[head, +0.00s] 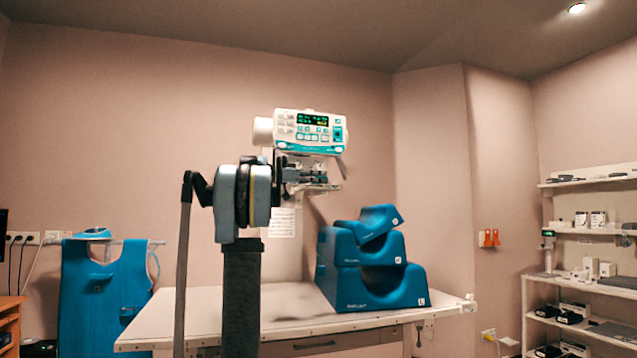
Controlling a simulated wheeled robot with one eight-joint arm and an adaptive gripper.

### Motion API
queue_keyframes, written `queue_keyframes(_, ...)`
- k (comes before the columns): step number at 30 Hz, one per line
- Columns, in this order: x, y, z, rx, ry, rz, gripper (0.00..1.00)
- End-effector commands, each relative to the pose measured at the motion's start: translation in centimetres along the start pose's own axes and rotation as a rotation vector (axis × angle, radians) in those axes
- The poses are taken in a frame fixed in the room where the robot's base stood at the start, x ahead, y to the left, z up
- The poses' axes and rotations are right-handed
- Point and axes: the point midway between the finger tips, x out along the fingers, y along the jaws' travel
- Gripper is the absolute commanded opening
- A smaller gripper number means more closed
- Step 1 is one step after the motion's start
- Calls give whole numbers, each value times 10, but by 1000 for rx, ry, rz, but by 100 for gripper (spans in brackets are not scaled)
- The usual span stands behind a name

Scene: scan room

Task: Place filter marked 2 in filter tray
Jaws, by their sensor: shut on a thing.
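A white machine head with green displays and teal buttons (311,130) is at the centre, above the couch. Under it is a pale flat tray-like frame (318,187), partly covered by dark parts. My gripper (291,176) is at the left side of this frame, small and mostly hidden by my arm. It is shut on a thin thing that looks like a filter, hardly visible. I cannot read any mark on it, nor tell whether it touches the tray.
A white-topped couch or table (290,305) spans the middle. Blue positioning wedges (390,285) are stacked on its right part. A blue apron (100,285) hangs at the left wall. White shelves (590,285) with boxes stand at the right.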

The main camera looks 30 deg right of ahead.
Motion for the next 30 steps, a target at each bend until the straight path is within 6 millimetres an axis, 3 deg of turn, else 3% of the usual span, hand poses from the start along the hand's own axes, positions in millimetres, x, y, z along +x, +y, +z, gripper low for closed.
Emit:
queue_keyframes(2,0,0,1,0,0,0,0)
queue_keyframes(3,0,0,1,0,0,0,20)
queue_keyframes(5,0,0,1,0,0,0,33)
queue_keyframes(16,0,0,-1,0,0,0,33)
queue_keyframes(19,-7,0,0,0,0,-1,33)
queue_keyframes(30,-71,-1,0,0,0,-2,33)
